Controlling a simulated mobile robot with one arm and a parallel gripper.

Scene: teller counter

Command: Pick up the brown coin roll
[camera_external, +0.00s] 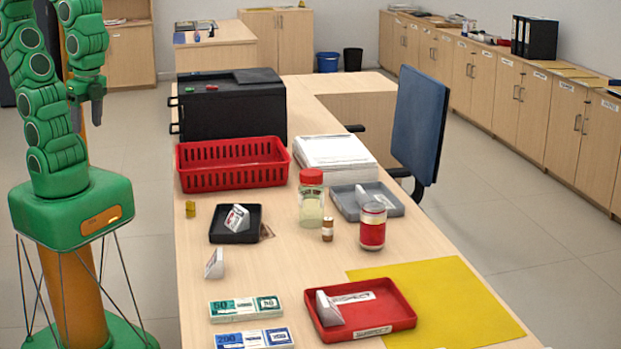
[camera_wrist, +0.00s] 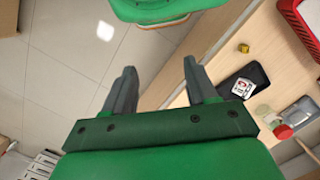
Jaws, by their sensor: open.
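The brown coin roll (camera_external: 327,230) stands upright on the counter (camera_external: 196,293) in the external view, a small brown cylinder with a pale band. It is between a clear jar with a red lid (camera_external: 311,198) and a red-and-white can (camera_external: 373,227). I cannot make it out in the wrist view. My gripper (camera_external: 86,114) hangs at the upper left, off the counter's left side and far from the roll. The wrist view shows its two fingers (camera_wrist: 160,70) apart with nothing between them.
A black tray (camera_external: 228,237) with a white card, a yellow roll (camera_external: 190,209) and a red basket (camera_external: 183,166) lie left of the jar. A grey tray (camera_external: 394,211) is behind the can. A red tray (camera_external: 398,322) and banknote bundles (camera_external: 245,308) are nearer the front.

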